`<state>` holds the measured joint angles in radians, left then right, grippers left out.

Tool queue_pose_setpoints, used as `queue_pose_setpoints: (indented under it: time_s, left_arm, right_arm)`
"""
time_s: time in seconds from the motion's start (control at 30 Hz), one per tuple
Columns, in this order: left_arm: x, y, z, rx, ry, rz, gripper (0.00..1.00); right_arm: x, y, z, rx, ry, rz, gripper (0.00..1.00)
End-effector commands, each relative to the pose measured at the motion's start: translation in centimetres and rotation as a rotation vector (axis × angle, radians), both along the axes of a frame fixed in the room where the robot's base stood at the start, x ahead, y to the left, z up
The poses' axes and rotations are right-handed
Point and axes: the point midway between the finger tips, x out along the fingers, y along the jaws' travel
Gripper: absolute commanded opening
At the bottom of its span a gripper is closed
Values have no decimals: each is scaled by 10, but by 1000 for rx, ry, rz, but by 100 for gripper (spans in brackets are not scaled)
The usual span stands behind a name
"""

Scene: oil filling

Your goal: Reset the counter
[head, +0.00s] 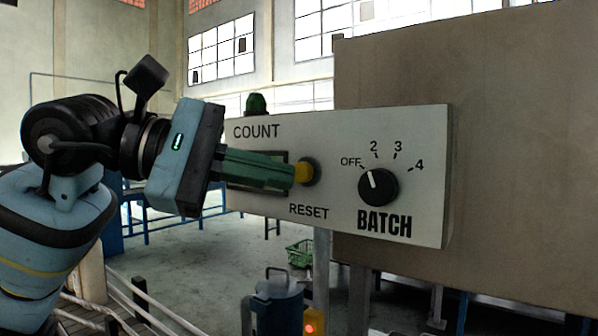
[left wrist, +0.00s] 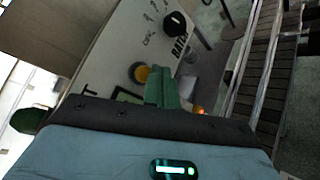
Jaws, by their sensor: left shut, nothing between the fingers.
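A pale control panel (head: 415,130) carries the printed words COUNT, RESET and BATCH. The counter display (head: 280,157) under COUNT is mostly hidden behind my left gripper. My left gripper (head: 293,175) has green fingers and is shut and empty. My right gripper is not in view.
A green dome (head: 256,103) sits on top of the panel. A large brown box (head: 500,130) stands behind on the right. Below are a blue-grey container (head: 279,305), a red lit light (head: 309,328) and a green basket (head: 300,253).

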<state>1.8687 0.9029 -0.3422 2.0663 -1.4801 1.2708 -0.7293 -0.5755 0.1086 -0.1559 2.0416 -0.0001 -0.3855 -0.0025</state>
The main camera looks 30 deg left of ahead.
Motion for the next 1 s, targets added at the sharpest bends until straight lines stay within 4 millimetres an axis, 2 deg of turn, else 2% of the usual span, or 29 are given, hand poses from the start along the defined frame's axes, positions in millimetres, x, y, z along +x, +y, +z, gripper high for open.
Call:
queue_pose_setpoints:
  time_s: [0.33,0.8,1.0]
  left_arm:
    - [-4,1,0,1,0,1,0]
    - [-42,6,0,-1,-1,1,0]
    - [-50,7,0,-1,1,0,0]
  right_arm:
    - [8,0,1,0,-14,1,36]
    - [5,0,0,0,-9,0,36]
    - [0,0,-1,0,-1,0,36]
